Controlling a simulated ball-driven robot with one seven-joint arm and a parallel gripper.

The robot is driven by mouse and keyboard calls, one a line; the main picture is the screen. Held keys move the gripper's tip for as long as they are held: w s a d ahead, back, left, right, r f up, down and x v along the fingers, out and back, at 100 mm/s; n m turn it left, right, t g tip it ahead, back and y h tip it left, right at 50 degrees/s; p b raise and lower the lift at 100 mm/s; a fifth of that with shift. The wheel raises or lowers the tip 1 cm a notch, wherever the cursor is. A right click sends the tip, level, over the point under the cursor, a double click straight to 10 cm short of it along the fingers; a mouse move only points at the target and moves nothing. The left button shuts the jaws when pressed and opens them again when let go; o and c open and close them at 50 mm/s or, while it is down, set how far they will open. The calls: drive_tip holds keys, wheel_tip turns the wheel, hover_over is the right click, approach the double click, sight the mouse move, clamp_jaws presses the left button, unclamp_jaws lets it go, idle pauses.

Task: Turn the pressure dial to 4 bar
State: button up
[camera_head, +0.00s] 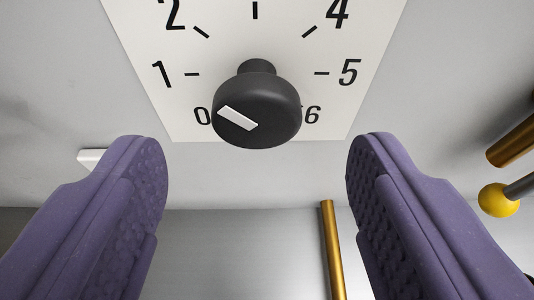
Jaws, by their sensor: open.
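The pressure dial is a round black knob (275,105) that stands out from a white scale plate (256,45) at top centre. The plate has black numbers; 0, 1, 2, 4, 5 and 6 show, and its top is cut off by the picture edge. A white pointer mark (238,118) on the left part of the knob's face points towards the 0. My gripper (260,146) has two purple ridged fingers, one at lower left and one at lower right. It is open and empty. The knob appears centred between the fingertips, farther ahead, with no contact visible.
The plate is on a grey panel (440,80). A gold rod (333,250) stands below, near the right finger. At the right edge are a yellow ball (498,200) on a grey rod and another gold rod (512,146). A small white piece (91,157) shows beside the left finger.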

sight(258, 123)
drive_tip(key=x, duration=0.4)
drive_tip(key=shift+w+f, duration=0.1)
drive_tip(key=shift+w, duration=0.3)
drive_tip(key=c, duration=1)
drive_tip(key=shift+b, duration=0.35)
drive_tip(key=shift+f+b, duration=0.1)
drive_tip(key=shift+b, duration=0.4)
